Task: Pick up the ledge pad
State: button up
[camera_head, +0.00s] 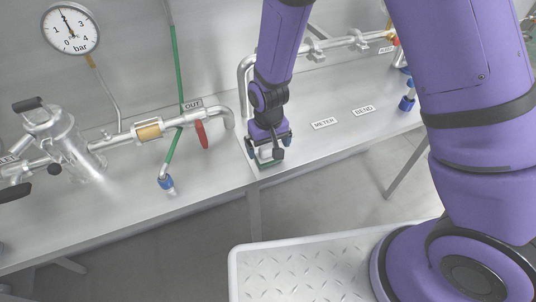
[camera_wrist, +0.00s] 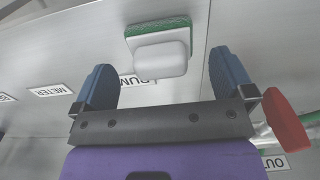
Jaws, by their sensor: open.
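The ledge pad is a white rounded block on a green scouring base. In the wrist view the pad (camera_wrist: 160,55) lies on the grey steel ledge, in the middle, ahead of and between my two blue fingers. My gripper (camera_wrist: 162,68) is open with a gap on both sides of the pad and no visible contact. In the head view my gripper (camera_head: 268,150) points down over the ledge's front edge, and the pad (camera_head: 266,162) shows partly beneath it, mostly hidden by the fingers.
A steel pipe with a red-handled valve (camera_head: 201,134) and an OUT label (camera_head: 193,105) lies left of my gripper. A green hose (camera_head: 178,60) ends at a blue fitting (camera_head: 166,183). METER (camera_head: 324,123) and BEND labels mark clear ledge to the right. A pressure gauge (camera_head: 70,28) hangs upper left.

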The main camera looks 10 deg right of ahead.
aim_at(268, 147)
jog(key=shift+w+f, duration=0.1)
jog(key=shift+f, duration=1.75)
jog(key=c, duration=0.9)
jog(key=shift+r, duration=0.15)
